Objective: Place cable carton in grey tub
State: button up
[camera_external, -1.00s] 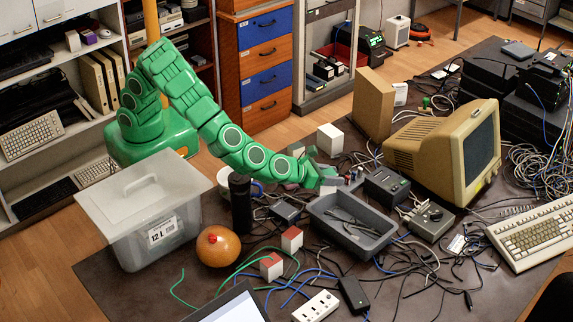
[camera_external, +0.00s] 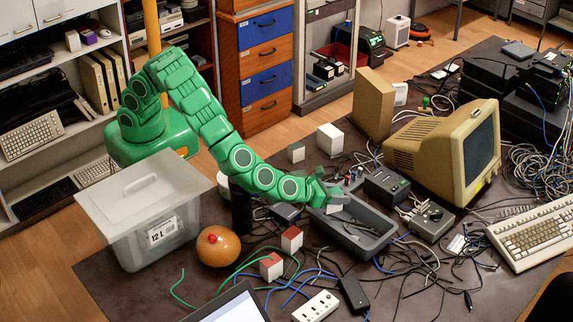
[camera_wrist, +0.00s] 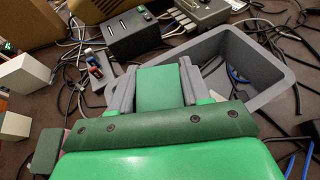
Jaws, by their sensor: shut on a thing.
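The cable carton, a small box with a green top (camera_wrist: 162,88), sits between the two grey fingers of my gripper (camera_wrist: 158,85) in the wrist view. My gripper (camera_external: 332,200) is shut on it. In the external view only a pale part of the carton shows under the green wrist. The grey tub (camera_external: 352,246) is an open rectangular tray with dark tools or cables inside. My gripper and the carton are over its far left end. In the wrist view the tub's rim (camera_wrist: 275,100) shows right of and beyond the fingers. The carton's height above the floor is unclear.
Beyond the tub stand a black power box (camera_external: 386,186) and a beige monitor (camera_external: 440,150). Red-topped boxes (camera_external: 291,239), an orange gourd-like object (camera_external: 218,247) and loose cables lie left and in front.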

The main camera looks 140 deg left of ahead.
jog(key=shift+f, duration=0.5)
jog(key=o, duration=1.1)
jog(key=shift+o, duration=0.2)
jog(key=shift+r, duration=0.45)
jog(key=v, duration=1.2)
jog(key=shift+s+r, duration=0.1)
